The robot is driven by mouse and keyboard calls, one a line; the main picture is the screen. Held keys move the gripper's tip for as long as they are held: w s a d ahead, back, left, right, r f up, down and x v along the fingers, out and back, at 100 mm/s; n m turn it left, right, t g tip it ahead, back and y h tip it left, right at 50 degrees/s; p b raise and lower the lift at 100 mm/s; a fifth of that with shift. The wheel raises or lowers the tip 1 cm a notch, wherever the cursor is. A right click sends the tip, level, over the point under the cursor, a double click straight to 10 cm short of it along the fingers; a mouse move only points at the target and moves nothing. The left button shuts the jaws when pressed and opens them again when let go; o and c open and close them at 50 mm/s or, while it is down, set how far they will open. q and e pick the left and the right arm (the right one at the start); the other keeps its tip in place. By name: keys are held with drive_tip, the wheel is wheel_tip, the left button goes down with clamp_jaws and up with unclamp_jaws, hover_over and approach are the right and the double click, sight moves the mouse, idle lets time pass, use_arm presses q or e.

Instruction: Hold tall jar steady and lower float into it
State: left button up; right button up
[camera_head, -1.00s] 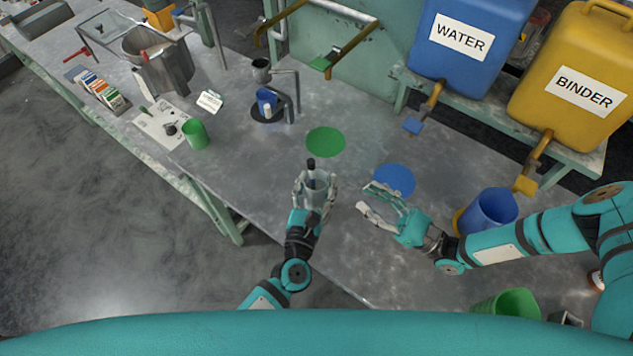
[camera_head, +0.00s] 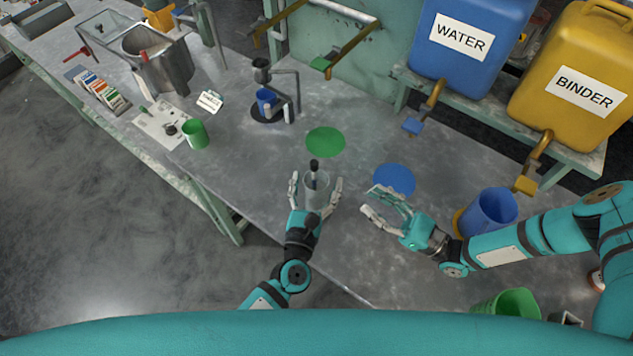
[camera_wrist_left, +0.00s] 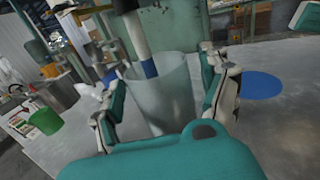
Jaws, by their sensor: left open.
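The tall jar (camera_head: 317,194) is clear and stands upright on the grey bench, between the fingers of my left gripper (camera_head: 315,187). In the left wrist view the jar (camera_wrist_left: 168,100) fills the space between the open fingers, and the gripper (camera_wrist_left: 165,108) looks spread around it. The float (camera_head: 314,168) has a dark top and a pale stem. In the left wrist view the float's stem (camera_wrist_left: 137,38) with a blue band stands in the jar's mouth, leaning a little. My right gripper (camera_head: 385,208) is open and empty beside the blue disc.
A green disc (camera_head: 325,141) and a blue disc (camera_head: 394,180) lie on the bench. A blue bucket (camera_head: 490,211) stands at right near my right arm. A small stand with a blue cup (camera_head: 266,98) and a green cup (camera_head: 195,133) are further left.

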use_arm(q)
drive_tip(key=v, duration=1.1)
drive_tip(key=shift+s, duration=0.4)
drive_tip(key=shift+a, duration=0.15)
